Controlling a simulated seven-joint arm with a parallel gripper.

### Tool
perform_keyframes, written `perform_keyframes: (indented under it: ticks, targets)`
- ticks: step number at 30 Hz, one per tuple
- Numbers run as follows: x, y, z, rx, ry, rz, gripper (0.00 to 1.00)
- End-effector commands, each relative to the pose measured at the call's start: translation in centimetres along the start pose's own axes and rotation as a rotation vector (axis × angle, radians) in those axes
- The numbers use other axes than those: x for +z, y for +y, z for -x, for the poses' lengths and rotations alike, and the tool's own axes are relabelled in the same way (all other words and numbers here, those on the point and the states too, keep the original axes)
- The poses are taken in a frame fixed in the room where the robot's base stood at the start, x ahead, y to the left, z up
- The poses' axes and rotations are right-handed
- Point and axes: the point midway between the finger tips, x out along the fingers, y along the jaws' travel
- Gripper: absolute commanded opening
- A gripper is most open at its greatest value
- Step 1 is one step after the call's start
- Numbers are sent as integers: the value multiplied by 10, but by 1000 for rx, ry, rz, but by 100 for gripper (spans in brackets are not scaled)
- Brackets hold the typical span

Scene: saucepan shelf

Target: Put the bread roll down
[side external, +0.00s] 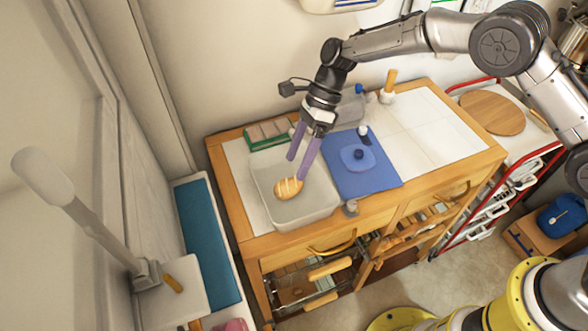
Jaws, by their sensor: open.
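A golden-brown bread roll (288,188) with pale score marks lies in the white tub (320,211) on the wooden cabinet. My gripper (297,166) is above the tub, pointing down, with its two purple fingers apart. The fingertips are just above the roll in the picture; one fingertip is very near its upper right end. I cannot tell from this single view whether it touches the roll. The gripper holds nothing that I can see.
A blue mat (388,182) with a blue lid-like piece (358,157) lies right of the tub. A green-edged box (268,134) stands behind it. A round wooden board (491,113) lies farther right. White tiles (425,125) between are mostly clear.

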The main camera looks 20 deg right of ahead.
Motion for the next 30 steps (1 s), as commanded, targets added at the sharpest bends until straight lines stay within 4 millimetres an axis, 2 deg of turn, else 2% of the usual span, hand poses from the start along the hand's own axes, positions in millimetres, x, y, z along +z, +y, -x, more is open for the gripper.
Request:
perform_keyframes:
  ticks: [1, 6, 12, 18, 26, 29, 30]
  targets:
    - [1, -1, 13, -5, -2, 2, 86]
    - [0, -1, 49, -5, -2, 1, 86]
    - [0, -1, 78, -2, -1, 1, 86]
    - [0, 0, 89, 0, 0, -1, 86]
    - [0, 1, 92, -4, 1, 7, 86]
    - [-3, 8, 107, -31, 7, 59, 86]
    - [-6, 14, 117, -50, 13, 98, 86]
